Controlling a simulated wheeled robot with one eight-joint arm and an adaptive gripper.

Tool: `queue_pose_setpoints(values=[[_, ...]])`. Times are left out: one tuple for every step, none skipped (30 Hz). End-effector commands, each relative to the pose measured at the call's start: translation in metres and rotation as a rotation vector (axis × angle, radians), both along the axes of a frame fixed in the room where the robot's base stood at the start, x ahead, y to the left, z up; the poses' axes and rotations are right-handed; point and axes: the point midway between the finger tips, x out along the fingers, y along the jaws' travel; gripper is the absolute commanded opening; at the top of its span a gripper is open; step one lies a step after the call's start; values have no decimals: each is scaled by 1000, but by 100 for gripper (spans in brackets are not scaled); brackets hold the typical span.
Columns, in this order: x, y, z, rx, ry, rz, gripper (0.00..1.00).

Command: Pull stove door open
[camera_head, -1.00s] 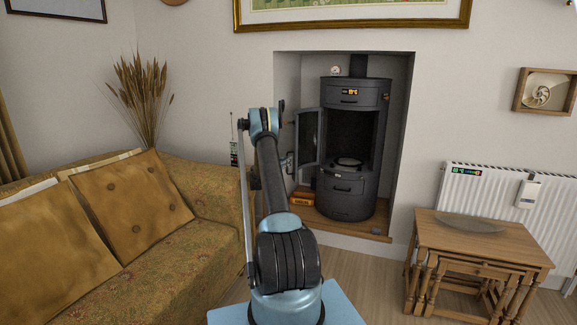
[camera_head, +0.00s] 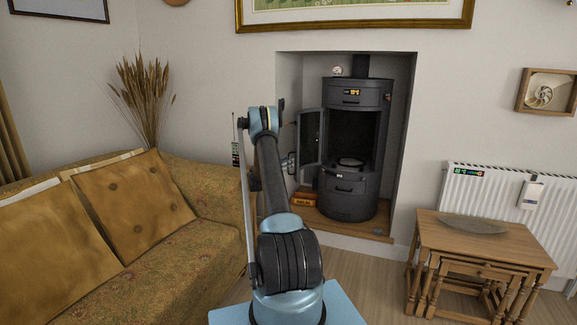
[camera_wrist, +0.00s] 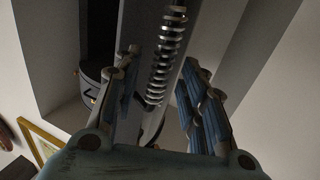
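The dark grey stove (camera_head: 344,200) stands in a wall recess. Its door (camera_head: 309,138) is swung open to the left, and the dark firebox (camera_head: 355,132) shows. My gripper (camera_head: 291,161) is at the left side of the door, partly hidden by my arm. In the wrist view, my gripper (camera_wrist: 161,60) has its two fingers apart. The coiled metal door handle (camera_wrist: 168,50) and the grey door edge (camera_wrist: 143,50) lie between them. A gap shows between the handle and the right finger. Contact with the left finger is unclear.
The sofa (camera_head: 150,265) stands close on the left. An orange box (camera_head: 303,199) lies on the hearth by the stove. Nested wooden tables (camera_head: 480,240) stand at the right, before the radiator (camera_head: 490,185). Bare floor (camera_head: 365,270) lies between sofa and tables.

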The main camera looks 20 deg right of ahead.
Motion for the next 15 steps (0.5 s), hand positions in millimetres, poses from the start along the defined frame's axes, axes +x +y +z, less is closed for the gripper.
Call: queue_pose_setpoints(values=[[-4, 7, 0, 0, 0, 2, 38], [-6, 11, 0, 0, 0, 2, 38], [-9, 16, 0, 0, 0, 2, 38], [-11, 21, 0, 0, 0, 2, 38], [-14, 24, 0, 0, 0, 2, 38], [-17, 29, 0, 0, 0, 2, 38], [-20, 33, 0, 0, 0, 2, 38], [-22, 37, -1, -1, 1, 2, 38], [-24, 41, -1, -1, 1, 2, 38], [-26, 44, -1, -1, 1, 1, 38], [-27, 46, -1, -1, 1, 1, 38], [-29, 48, -1, -1, 1, 1, 38], [-30, 49, -1, -1, 1, 0, 38], [-30, 50, -1, -1, 1, 0, 38], [-30, 50, -1, -1, 1, 0, 38]])
